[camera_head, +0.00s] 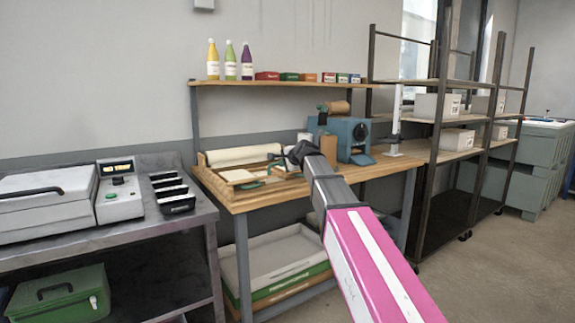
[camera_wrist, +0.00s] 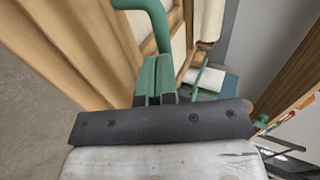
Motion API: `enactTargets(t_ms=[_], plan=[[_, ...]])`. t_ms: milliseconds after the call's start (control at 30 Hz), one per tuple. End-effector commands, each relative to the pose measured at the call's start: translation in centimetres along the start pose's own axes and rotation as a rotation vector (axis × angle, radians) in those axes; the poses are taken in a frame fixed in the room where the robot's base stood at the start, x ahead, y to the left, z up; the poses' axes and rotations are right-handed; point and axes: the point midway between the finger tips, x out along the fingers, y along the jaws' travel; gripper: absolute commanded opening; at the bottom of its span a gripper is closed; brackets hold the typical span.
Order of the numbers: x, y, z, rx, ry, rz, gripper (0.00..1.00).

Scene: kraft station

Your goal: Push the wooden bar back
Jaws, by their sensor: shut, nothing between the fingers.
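A wooden frame (camera_head: 215,180) with raised wooden edges lies on the left part of the wooden workbench (camera_head: 375,172). I cannot tell for certain which of its wooden pieces is the bar. In the wrist view, long wooden pieces (camera_wrist: 98,45) run along the left, and a curved green handle (camera_wrist: 153,14) stands just beyond my fingers. My gripper (camera_wrist: 157,62) has its green fingers together and empty, close to the handle; whether they touch is unclear. In the head view my dark wrist is over the frame and hides part of it.
A white roll (camera_head: 243,155) lies behind the frame. A blue machine (camera_head: 345,137) stands right of my wrist. A shelf (camera_head: 290,83) above holds bottles and small boxes. A grey bench (camera_head: 100,240) stands left, and a metal rack (camera_head: 432,160) right.

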Motion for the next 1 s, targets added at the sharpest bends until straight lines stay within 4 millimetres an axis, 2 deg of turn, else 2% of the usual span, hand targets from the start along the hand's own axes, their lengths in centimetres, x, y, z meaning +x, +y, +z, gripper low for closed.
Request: enactTargets(t_ms=[400, 567, 767, 1000], plan=[[0.2, -0.1, 0.0, 0.000, 0.000, 0.000, 0.00], [1.6, -0.8, 0.0, -0.001, -0.002, 0.001, 0.00], [5.8, -3.0, -0.2, -0.001, -0.004, 0.001, 0.00], [12.8, -6.7, -0.2, -0.001, -0.004, 0.002, 0.00]])
